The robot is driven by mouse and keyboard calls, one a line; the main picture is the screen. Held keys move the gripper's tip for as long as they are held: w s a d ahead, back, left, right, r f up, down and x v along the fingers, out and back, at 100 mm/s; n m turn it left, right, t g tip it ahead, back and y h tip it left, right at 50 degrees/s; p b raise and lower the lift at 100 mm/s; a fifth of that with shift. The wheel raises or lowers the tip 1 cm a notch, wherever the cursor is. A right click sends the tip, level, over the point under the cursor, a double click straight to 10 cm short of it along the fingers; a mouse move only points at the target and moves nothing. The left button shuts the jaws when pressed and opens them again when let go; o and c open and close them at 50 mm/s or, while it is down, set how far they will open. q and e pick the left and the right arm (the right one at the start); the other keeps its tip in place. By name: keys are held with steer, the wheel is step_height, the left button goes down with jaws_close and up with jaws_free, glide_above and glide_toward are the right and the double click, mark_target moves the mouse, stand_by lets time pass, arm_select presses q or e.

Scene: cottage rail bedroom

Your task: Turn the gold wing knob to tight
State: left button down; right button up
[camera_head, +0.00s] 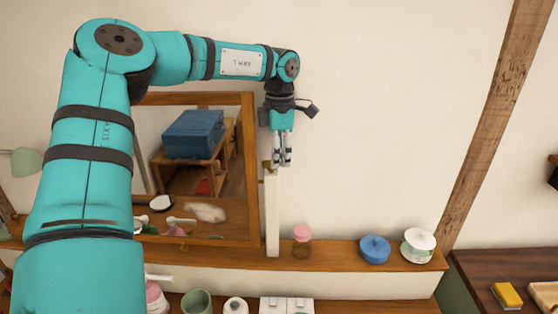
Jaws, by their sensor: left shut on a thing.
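A slim white post (272,215) stands on the wooden shelf beside the mirror (254,170). The gold wing knob (266,165) is at the top of this post; only a small gold-brown part shows to the left of the fingers. My left gripper (282,162) comes from above, points down and is shut on the knob at the post's top. The fingers hide most of the knob, so I cannot tell its turn angle. My right gripper is not in view.
On the shelf (340,252) are a pink-topped item (302,233), a blue lidded pot (375,249) and a white-and-green lidded jar (418,245). A green cup (196,302) stands lower down. The wall right of the gripper is clear. A yellow sponge-like block (507,296) lies at far right.

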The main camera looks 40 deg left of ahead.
arm_select(q)
steer(key=shift+s+d+m, duration=0.1)
steer(key=shift+m, duration=1.1)
steer(key=c, duration=1.5)
jaws_free()
steer(key=shift+o, duration=0.2)
step_height(320, 180, up, 12)
steer(key=shift+s+d+f, duration=0.1)
